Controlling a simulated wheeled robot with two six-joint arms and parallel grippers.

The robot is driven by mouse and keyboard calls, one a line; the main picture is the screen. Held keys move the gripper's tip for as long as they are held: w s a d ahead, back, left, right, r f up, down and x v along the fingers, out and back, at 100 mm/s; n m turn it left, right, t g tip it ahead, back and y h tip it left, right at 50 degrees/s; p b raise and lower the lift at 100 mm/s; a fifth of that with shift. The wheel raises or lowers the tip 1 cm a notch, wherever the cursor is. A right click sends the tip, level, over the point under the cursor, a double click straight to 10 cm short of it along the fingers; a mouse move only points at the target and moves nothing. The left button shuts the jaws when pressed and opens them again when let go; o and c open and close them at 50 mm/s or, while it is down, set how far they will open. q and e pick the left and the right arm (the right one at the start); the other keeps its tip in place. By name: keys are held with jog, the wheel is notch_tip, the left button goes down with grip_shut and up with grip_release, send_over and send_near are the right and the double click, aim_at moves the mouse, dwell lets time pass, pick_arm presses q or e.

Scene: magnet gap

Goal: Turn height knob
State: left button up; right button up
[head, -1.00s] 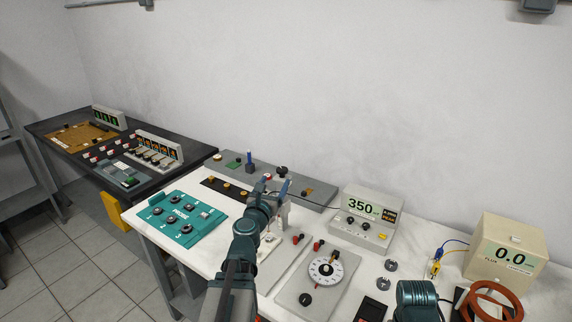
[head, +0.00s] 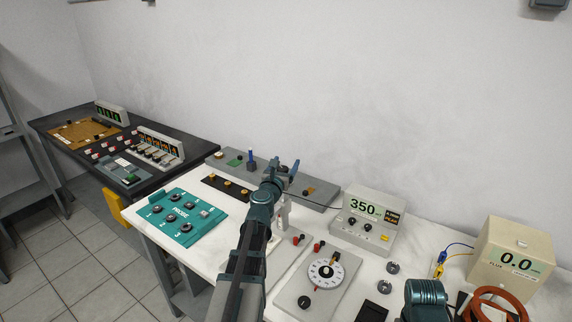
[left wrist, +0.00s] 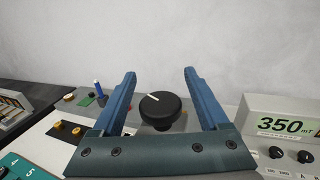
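A black round knob (left wrist: 161,106) with a white pointer line shows in the left wrist view, between the two blue fingers of my left gripper (left wrist: 160,73). The fingers are wide apart with a gap on each side of the knob; I cannot tell how far it lies ahead of them. In the head view my left gripper (head: 283,166) is over the back of the white table, by the long grey panel (head: 316,196), and hides the knob.
A teal panel with knobs (head: 183,214) lies left of my left arm. A grey meter box reading 350 (head: 368,212) stands to the right.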

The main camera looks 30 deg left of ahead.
pick_arm(q)
grip_shut()
jog(key=shift+n+y, duration=0.3)
jog(key=shift+y, duration=0.2)
jog(key=shift+s+a+n+g+y, duration=0.35)
jog(key=shift+s+n+g+y, duration=0.35)
jog(key=shift+n+g+y, duration=2.1)
jog(key=shift+s+a+n+g+y, duration=0.35)
jog(key=shift+s+n+g+y, duration=0.5)
jog(key=shift+n+g, duration=3.8)
jog(key=shift+s+a+n+g+y, duration=0.45)
jog(key=shift+n+g+y, duration=1.75)
jog(key=shift+g, duration=2.85)
jog(key=shift+s+d+n+h, duration=0.15)
jog(key=shift+n+h, duration=0.1)
jog(key=shift+n, duration=0.1)
